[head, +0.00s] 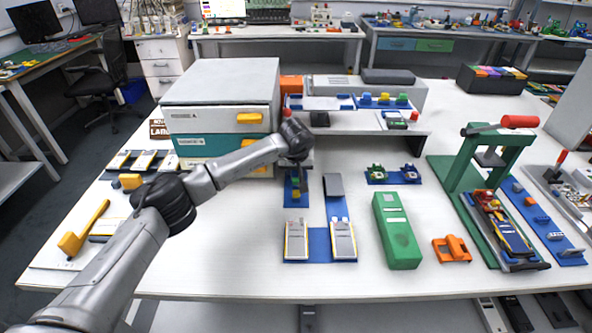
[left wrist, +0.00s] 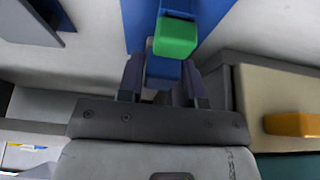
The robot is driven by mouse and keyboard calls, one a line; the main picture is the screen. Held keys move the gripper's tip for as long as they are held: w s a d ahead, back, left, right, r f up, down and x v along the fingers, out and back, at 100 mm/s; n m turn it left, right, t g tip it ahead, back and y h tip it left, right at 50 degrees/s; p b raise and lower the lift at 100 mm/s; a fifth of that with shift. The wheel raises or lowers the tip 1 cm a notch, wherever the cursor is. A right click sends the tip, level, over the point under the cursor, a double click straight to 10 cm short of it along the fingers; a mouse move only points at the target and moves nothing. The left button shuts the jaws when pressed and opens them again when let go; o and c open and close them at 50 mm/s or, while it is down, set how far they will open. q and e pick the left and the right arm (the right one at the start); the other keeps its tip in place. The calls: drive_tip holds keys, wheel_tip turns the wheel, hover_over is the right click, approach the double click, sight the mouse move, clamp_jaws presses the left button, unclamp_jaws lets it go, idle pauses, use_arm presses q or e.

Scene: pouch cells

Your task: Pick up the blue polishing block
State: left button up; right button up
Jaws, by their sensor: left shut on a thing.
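My left gripper (left wrist: 163,88) is shut on the blue polishing block (left wrist: 163,68), which shows between its fingers in the left wrist view. A green block (left wrist: 175,37) sits just beyond it, over a blue mat (left wrist: 140,22). In the head view my left gripper (head: 297,164) points down over the blue strip mat (head: 297,203) in front of the grey and teal cabinet. The blue block is hidden there behind my wrist; green and yellow blocks show just in front of it. I cannot tell whether the blue block is clear of the mat. My right gripper is not in view.
The drawer cabinet (head: 220,95) with yellow handles stands close left of the gripper. A raised shelf (head: 355,125) stands behind. Pouch cells (head: 343,240) lie in front, with a green box (head: 397,232) and green press (head: 485,165) to the right. The front table edge is clear.

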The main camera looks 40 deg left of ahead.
use_arm(q)
wheel_tip(320, 180, up, 4)
drive_tip(key=shift+f+p, duration=0.1)
drive_tip(key=shift+p, duration=0.75)
drive_tip(key=d+r+p, duration=0.3)
drive_tip(key=d+r, duration=0.3)
drive_tip(key=d, duration=0.5)
drive_tip(key=shift+d+r+p, duration=0.3)
drive_tip(key=shift+d+p, duration=0.05)
